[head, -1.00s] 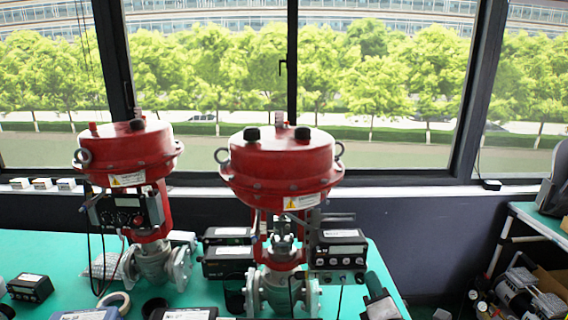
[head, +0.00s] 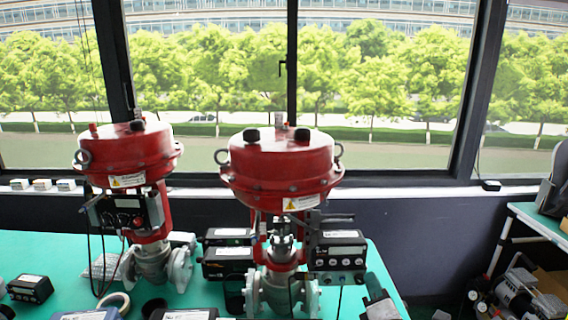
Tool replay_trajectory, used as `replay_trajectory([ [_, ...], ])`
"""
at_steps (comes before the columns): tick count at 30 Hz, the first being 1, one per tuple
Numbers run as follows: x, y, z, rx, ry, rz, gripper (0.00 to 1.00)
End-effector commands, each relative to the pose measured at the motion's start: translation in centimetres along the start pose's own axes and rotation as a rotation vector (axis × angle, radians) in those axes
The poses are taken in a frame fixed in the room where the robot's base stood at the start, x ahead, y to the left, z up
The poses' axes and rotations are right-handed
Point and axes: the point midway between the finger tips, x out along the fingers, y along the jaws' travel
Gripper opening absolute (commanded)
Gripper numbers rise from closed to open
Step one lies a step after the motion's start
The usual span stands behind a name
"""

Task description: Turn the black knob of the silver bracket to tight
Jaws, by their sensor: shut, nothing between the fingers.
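A red valve actuator (head: 282,165) stands on a grey valve body (head: 283,290) in the middle of the head view. Between them is a silver bracket-like part (head: 283,242) around the stem. A black positioner with a display (head: 338,252) is mounted on the right side of the yoke. A dark bar-like piece (head: 337,217) sticks out just above the positioner. Which dark part is the bracket's black knob, and how it is turned, I cannot tell at this size. My gripper is not recognisable in the head view.
A second red actuator and valve (head: 127,160) stands to the left. Black boxes (head: 228,254) lie between the two. A grey and black item (head: 380,302) is at the front right of the green table (head: 60,250). A shelf (head: 540,220) stands at the far right.

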Motion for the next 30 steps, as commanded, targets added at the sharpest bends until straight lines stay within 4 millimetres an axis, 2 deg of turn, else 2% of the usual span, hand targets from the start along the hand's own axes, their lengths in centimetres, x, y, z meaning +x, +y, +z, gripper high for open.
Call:
replay_trajectory([
  [1, 0.6, 0.4, 0.1, 0.001, 0.003, 0.005, 0.0],
  [30, 0.6, -1.3, 0.3, 0.0, -0.005, -0.005, 0.0],
])
